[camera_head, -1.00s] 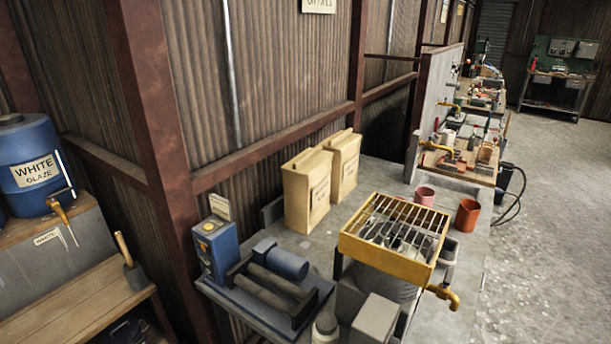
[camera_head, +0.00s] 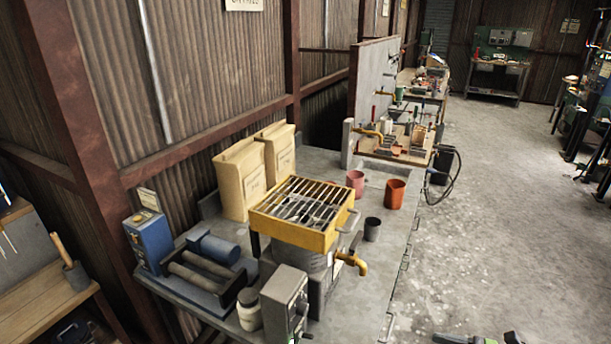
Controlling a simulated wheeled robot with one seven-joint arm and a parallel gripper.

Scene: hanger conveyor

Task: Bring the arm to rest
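The head view does not clearly show my gripper. Only a sliver of dark grey and green parts shows at the bottom edge, right of centre, and I cannot tell what it is. Whether my gripper is open or holds anything is hidden.
The concrete floor (camera_head: 500,210) to the right is open.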

